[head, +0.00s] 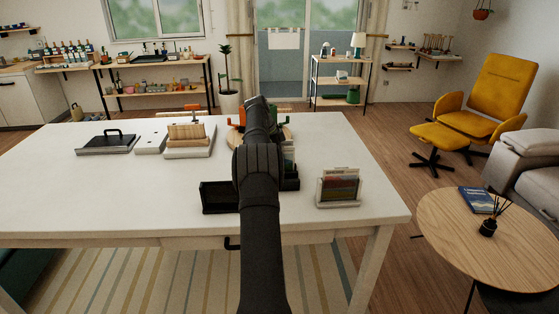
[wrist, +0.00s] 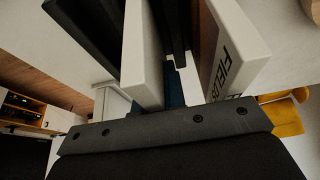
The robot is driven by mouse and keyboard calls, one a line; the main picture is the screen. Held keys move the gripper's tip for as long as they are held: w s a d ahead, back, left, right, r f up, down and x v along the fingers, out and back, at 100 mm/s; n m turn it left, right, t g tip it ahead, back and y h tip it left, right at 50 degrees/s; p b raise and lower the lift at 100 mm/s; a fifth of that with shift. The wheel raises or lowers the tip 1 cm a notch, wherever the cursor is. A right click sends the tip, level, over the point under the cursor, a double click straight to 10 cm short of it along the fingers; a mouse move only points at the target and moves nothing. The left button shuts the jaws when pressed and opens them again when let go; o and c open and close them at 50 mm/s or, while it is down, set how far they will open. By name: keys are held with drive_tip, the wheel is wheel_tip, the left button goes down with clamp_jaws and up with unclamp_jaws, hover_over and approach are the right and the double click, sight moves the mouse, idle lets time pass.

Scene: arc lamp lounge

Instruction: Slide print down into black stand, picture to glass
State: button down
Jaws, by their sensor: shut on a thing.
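The black stand (head: 219,198) is on the white table near its front edge. My arm hides its middle, and its right end shows beyond the arm. A small grey-green piece (head: 289,158), probably part of the print, shows just right of the arm above the stand. In the wrist view, my gripper (wrist: 181,60) has its two pale fingers close together, shut on a narrow dark thing (wrist: 175,88) seen edge-on, likely the print. Black bars (wrist: 88,28), probably of the stand, lie past the fingers. The print's picture side, the glass and any contact are hidden.
A pale stand with coloured cards (head: 338,188) is right of the black stand. A wooden block on a pale base (head: 187,137), a white box (head: 150,142) and a dark flat thing with a handle (head: 106,143) stand further left. The table's front left is clear.

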wheel_tip(320, 180, up, 5)
drive_tip(key=shift+f, duration=0.1)
drive_tip(key=s+d+r, duration=0.6)
drive_tip(key=d, duration=0.2)
drive_tip(key=s+a+r, duration=0.1)
drive_tip(key=s+a, duration=0.2)
drive_tip(key=a, duration=0.6)
drive_tip(key=s+a+r, duration=0.2)
drive_tip(key=s+a, duration=0.1)
drive_tip(key=a, duration=0.6)
drive_tip(key=s+a+r, duration=0.2)
drive_tip(key=s+a, duration=0.1)
drive_tip(key=a, duration=0.6)
drive_tip(key=shift+s, duration=0.25)
drive_tip(key=shift+f, duration=0.15)
drive_tip(key=shift+f, duration=2.75)
wheel_tip(320, 180, down, 7)
idle(0.3)
drive_tip(key=c, duration=1.4)
unclamp_jaws()
